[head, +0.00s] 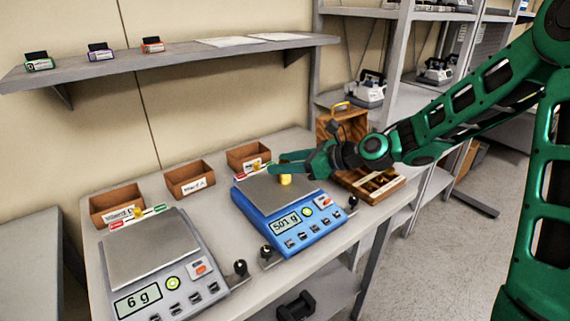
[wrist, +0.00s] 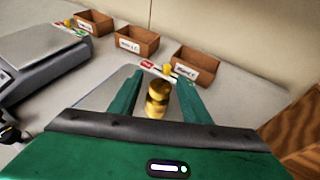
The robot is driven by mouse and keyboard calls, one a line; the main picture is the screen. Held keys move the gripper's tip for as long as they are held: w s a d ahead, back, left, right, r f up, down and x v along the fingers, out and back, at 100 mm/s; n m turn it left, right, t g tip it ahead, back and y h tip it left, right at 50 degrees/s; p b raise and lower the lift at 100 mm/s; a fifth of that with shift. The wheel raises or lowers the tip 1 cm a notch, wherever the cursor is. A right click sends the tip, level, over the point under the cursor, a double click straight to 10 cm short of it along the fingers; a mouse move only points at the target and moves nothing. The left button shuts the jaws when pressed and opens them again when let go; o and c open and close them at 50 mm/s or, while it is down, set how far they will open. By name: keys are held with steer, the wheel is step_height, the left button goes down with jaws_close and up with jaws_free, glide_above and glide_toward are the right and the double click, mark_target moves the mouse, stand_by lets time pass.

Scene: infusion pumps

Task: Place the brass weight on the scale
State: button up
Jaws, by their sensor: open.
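The brass weight (head: 285,180) stands upright on the pan of the blue scale (head: 300,236). That scale's display appears to read 501 g. In the wrist view the weight (wrist: 157,98) sits between the two green fingers, with a gap on each side. My gripper (wrist: 159,76) is open around it, close above the pan, and not closed on it. In the head view my gripper (head: 287,165) reaches in from the right, just behind the weight. A grey scale (head: 165,260) at the left has an empty pan and reads 6 g.
Several brown bins (head: 190,179) line the table's back. A wooden case (head: 370,185) with slots lies open right of the blue scale. Black-knobbed posts (head: 240,268) stand near the scales. A wall shelf (head: 180,62) hangs above, and a rack (head: 400,100) stands behind right.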

steer(key=shift+r, duration=0.1)
steer(key=v, duration=1.2)
steer(key=s+d+f+n+h, duration=0.1)
steer(key=d+f, duration=0.1)
steer(key=s+d+f+n+g+h, duration=0.1)
steer(key=n, duration=0.1)
steer(key=s+d+f+n+h, duration=0.1)
steer(key=s+d+f+n, duration=0.1)
steer(key=shift+d+f+h, duration=0.3)
steer(key=shift+d+h, duration=0.05)
steer(key=shift+h, duration=0.05)
steer(key=s+d+f+n+g+h, duration=0.25)
steer(key=s+d+n+h, duration=0.35)
steer(key=d, duration=0.4)
steer(key=s+d+r+n+g, duration=0.1)
steer(key=s+d+n, duration=0.2)
steer(key=s+d, duration=0.3)
steer(key=s+d+r+n+g+h, duration=0.1)
steer(key=s+d, duration=0.5)
steer(key=s, duration=1)
steer(key=n+g, duration=0.1)
steer(key=n, duration=0.1)
steer(key=shift+s+n+h, duration=0.25)
steer(key=shift+n+h, duration=0.05)
